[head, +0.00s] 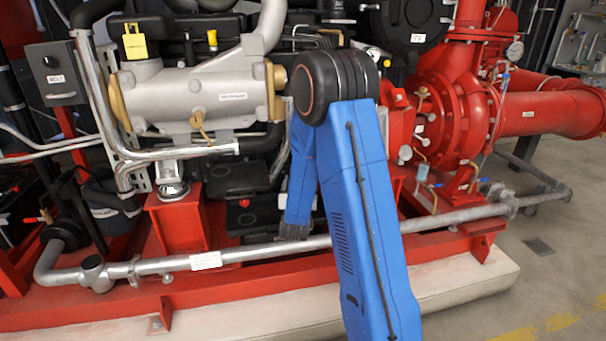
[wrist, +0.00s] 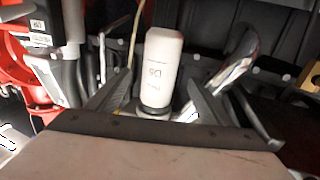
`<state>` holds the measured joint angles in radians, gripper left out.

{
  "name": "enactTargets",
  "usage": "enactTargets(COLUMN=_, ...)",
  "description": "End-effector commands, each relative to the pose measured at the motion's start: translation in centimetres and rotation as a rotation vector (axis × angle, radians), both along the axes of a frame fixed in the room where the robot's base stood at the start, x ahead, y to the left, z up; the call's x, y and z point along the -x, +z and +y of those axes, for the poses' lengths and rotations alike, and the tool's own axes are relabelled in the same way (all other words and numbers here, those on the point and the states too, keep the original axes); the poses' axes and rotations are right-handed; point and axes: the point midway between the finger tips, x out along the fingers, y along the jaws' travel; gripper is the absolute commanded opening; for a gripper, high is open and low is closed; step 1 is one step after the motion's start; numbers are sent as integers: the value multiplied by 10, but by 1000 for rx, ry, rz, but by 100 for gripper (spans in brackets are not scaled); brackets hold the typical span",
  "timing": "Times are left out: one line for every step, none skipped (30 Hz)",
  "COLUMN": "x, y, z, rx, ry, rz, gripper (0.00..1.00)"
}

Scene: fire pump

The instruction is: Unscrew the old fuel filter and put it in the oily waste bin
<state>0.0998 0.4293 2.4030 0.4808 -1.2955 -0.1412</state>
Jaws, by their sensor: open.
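A white cylindrical filter with dark lettering (wrist: 162,62) shows in the middle of the wrist view, with a dark ring at its near end. My gripper (wrist: 157,82) is open, with one dark finger on each side of the filter. Gaps show between the fingers and the filter, and I cannot tell how far its body reaches between them. In the head view my blue arm hides the gripper and the filter. I see no oily waste bin in either view.
A silver pipe (head: 250,249) runs along the red frame (head: 100,312) before the engine. A silver heat exchanger (head: 195,95) is left of my arm, a red pump (head: 445,105) right. In the wrist view, shiny pipes (wrist: 240,60) flank the filter. Grey floor (head: 555,285) is clear at right.

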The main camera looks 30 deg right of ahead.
Motion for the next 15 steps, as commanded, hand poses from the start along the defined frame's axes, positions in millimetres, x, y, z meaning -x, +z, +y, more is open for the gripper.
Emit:
enactTargets(x=-4, y=0, z=-3, rx=1, ry=-1, rz=-1, gripper=73)
enactTargets(x=-7, y=0, z=-5, rx=1, ry=0, rz=-1, gripper=73)
enactTargets(x=-10, y=0, z=-6, rx=0, ry=0, rz=0, gripper=73)
enactTargets(x=-13, y=-1, z=-8, rx=-1, ry=1, rz=1, gripper=73)
enactTargets(x=-15, y=-1, z=-9, rx=-1, ry=1, rz=1, gripper=73)
enactTargets(x=-18, y=0, z=-11, rx=-1, ry=0, rz=-1, gripper=73)
enactTargets(x=-21, y=0, z=-13, rx=-1, ry=0, rz=-1, gripper=73)
enactTargets(x=-23, y=0, z=-15, rx=-1, ry=0, rz=-1, gripper=73)
enactTargets(x=-26, y=0, z=-17, rx=-1, ry=-1, rz=-1, gripper=73)
enactTargets(x=-29, y=0, z=-18, rx=-1, ry=-1, rz=-1, gripper=73)
enactTargets(x=-31, y=0, z=-20, rx=-1, ry=-1, rz=-1, gripper=73)
enactTargets(x=-35, y=0, z=-22, rx=-1, ry=0, rz=-1, gripper=73)
enactTargets(x=-37, y=0, z=-23, rx=-1, ry=0, rz=0, gripper=73)
enactTargets(x=-40, y=0, z=-25, rx=-1, ry=0, rz=1, gripper=73)
enactTargets(x=-43, y=0, z=-27, rx=-1, ry=1, rz=1, gripper=73)
